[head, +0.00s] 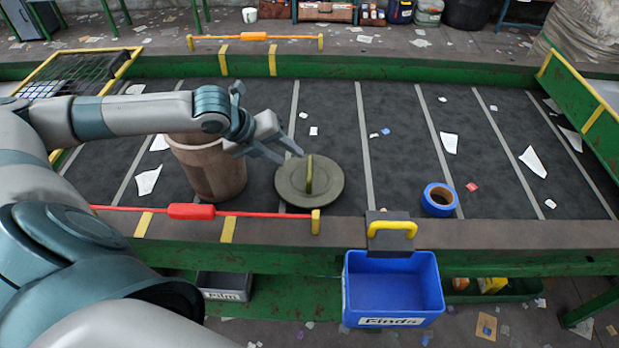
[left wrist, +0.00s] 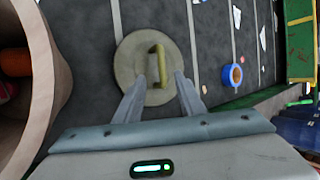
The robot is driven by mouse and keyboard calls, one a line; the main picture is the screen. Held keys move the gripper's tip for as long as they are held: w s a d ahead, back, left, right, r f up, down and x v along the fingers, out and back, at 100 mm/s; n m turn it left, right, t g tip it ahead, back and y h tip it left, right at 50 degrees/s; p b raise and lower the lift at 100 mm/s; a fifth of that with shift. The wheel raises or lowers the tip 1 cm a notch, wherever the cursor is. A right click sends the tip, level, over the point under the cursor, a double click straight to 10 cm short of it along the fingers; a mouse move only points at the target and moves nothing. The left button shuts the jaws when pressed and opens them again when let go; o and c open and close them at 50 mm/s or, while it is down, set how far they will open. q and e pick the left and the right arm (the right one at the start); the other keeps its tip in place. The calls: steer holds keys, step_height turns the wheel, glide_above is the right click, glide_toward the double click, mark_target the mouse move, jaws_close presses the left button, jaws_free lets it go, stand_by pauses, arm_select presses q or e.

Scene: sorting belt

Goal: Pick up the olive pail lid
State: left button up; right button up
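The olive pail lid (head: 323,190) lies flat on the dark belt, with an upright yellow-olive handle across its top. It also shows in the left wrist view (left wrist: 128,62), beyond my fingertips. My left gripper (head: 288,152) is above the belt at the lid's upper left, between the lid and the brown pail (head: 213,178). Its two fingers are apart with nothing between them. In the left wrist view the gripper (left wrist: 158,85) points at the lid's handle, and the fingertips overlap the lid's near part in the picture. I cannot tell whether they touch it. My right gripper is not in view.
The open pail stands close left of the lid and beside my left wrist, its rim (left wrist: 62,75) near the camera. A blue tape roll (head: 439,200) lies to the right. A red pull-cord bar (head: 192,211) and a blue bin (head: 394,284) are along the front edge. Paper scraps dot the belt.

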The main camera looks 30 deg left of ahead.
mark_target(308, 168)
arm_select(q)
steer(key=shift+p+x, duration=0.35)
steer(key=shift+x, duration=1.3)
steer(key=shift+f, duration=0.1)
steer(key=shift+w+d+f+p, duration=0.2)
steer(key=shift+d+f+p, duration=0.05)
steer(key=shift+p, duration=0.2)
steer(key=p+x, duration=0.1)
steer(key=x, duration=0.2)
steer(key=shift+w+d+f+p, duration=0.1)
steer(key=shift+d+f+p, duration=0.1)
steer(key=shift+p, duration=0.2)
steer(key=shift+w+f, duration=0.2)
steer(key=shift+f, duration=0.15)
steer(key=shift+d, duration=0.1)
jaws_close()
